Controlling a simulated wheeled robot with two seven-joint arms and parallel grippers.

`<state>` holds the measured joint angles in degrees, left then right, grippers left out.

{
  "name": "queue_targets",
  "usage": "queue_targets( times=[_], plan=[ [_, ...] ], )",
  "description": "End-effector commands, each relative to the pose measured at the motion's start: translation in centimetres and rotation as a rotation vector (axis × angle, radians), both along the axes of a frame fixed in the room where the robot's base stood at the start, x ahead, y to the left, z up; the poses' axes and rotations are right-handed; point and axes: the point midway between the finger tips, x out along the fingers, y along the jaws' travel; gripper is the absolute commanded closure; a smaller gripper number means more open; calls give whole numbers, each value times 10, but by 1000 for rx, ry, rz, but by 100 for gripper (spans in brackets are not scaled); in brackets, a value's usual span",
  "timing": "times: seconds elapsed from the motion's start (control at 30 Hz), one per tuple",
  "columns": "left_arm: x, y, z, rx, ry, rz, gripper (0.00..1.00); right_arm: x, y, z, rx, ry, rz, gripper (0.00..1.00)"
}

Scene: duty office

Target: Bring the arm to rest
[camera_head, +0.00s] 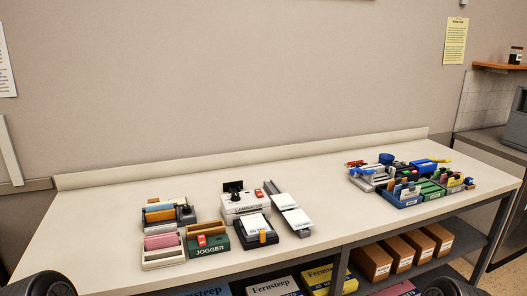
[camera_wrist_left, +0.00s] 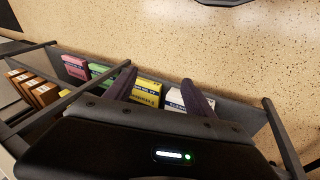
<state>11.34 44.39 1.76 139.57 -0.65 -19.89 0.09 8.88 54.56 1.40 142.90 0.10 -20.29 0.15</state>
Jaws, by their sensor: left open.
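My left gripper (camera_wrist_left: 158,77) shows in the left wrist view. Its two dark fingers stand well apart, with nothing held between them. Beyond the fingers are the lower shelf of the bench and several coloured boxes, among them a yellow box (camera_wrist_left: 147,92) and a white box (camera_wrist_left: 174,100). The fingers overlap the boxes in the picture; I cannot tell the gap. In the head view neither gripper shows; only dark rounded parts, likely of my arms, show at the bottom left and bottom right edges. My right gripper is not seen.
A long pale bench (camera_head: 110,220) runs along the wall. On it stand a green jogger (camera_head: 208,241), a white laminator (camera_head: 243,205) and blue bins (camera_head: 402,195) at the right. Cardboard boxes (camera_head: 371,262) sit on the shelf below.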

Motion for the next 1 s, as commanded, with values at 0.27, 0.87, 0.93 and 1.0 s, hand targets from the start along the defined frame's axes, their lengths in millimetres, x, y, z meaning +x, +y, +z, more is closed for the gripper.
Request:
queue_targets(
  times=[0.27,0.87,0.93,1.0],
  plan=[
    [-98,-37,-36,-31,199,-92,37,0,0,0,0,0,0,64],
    [-101,-40,-37,-32,205,-103,37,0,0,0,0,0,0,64],
    [-101,-40,-37,-32,205,-103,37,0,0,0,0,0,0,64],
    [-101,-40,-37,-32,205,-103,37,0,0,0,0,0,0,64]
  ],
)
